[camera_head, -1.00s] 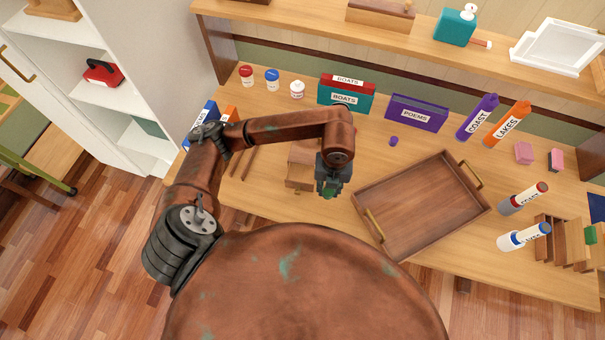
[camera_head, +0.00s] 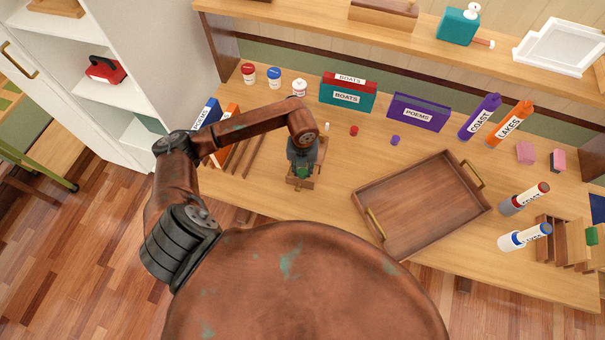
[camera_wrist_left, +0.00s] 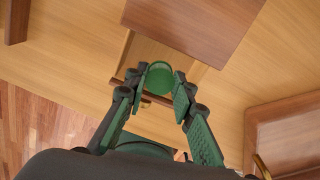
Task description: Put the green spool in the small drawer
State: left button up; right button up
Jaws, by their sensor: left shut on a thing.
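My left gripper (camera_head: 303,170) is shut on the green spool (camera_wrist_left: 159,77), which sits between its fingertips in the left wrist view. The small drawer (camera_head: 292,183) is pulled out from its little wooden cabinet (camera_wrist_left: 195,25) on the table. In the left wrist view, the spool overlaps the open drawer (camera_wrist_left: 128,62), near its front panel. I cannot tell whether it hangs above the drawer or touches its floor. In the head view, the gripper hides much of the spool and part of the cabinet. My right gripper is not in view.
A wooden tray (camera_head: 399,244) with brass handles lies right of the cabinet. A red spool (camera_head: 354,131) and a purple spool (camera_head: 395,140) stand behind. Dark sticks (camera_head: 246,155) lie to the left.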

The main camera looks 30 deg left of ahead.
aim_at(302, 172)
pick_arm(q)
jog(key=shift+f, duration=1.5)
jog(key=shift+f, duration=0.1)
jog(key=o, duration=0.6)
jog(key=shift+c, duration=0.2)
notch_tip(302, 172, up, 11)
jog(key=shift+r, duration=0.6)
jog(key=shift+d, duration=0.1)
